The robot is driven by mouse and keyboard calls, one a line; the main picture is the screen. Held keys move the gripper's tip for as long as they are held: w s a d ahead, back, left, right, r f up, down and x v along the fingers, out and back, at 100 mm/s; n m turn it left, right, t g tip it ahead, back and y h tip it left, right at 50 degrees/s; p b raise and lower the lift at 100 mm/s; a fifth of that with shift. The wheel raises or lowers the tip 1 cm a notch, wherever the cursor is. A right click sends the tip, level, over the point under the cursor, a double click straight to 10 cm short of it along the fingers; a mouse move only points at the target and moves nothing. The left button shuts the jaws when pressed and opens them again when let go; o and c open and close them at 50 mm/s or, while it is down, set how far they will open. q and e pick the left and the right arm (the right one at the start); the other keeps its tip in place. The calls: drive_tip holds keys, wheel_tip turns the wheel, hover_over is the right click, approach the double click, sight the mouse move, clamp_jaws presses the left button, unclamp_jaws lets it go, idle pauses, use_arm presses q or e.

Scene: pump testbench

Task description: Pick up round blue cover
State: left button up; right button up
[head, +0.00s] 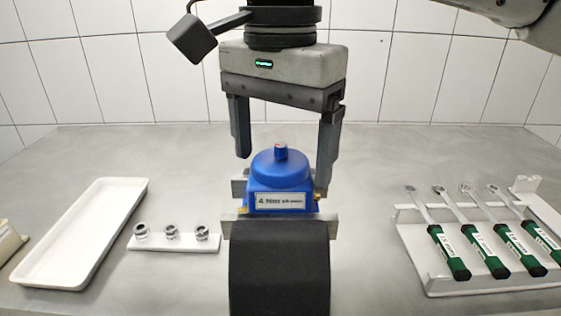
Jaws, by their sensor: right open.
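The round blue cover (280,168) sits in the middle of the bench as a domed top with a small knob, on a blue body (281,198) with a white label reading "4 Nm". My right gripper (283,165) hangs from above with its fingers pointing down, one on each side of the cover. It is open, and gaps show between the fingers and the dome. The left gripper is not in the picture.
A black block (279,268) stands in front of the pump. At left are an empty white tray (50,277) and a holder (158,244) with 3 metal fittings. At right a white rack (420,262) holds several green-handled wrenches (485,252). A tiled wall stands behind.

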drive_tip(key=c, duration=1.1)
drive_tip(key=shift+r, duration=0.15)
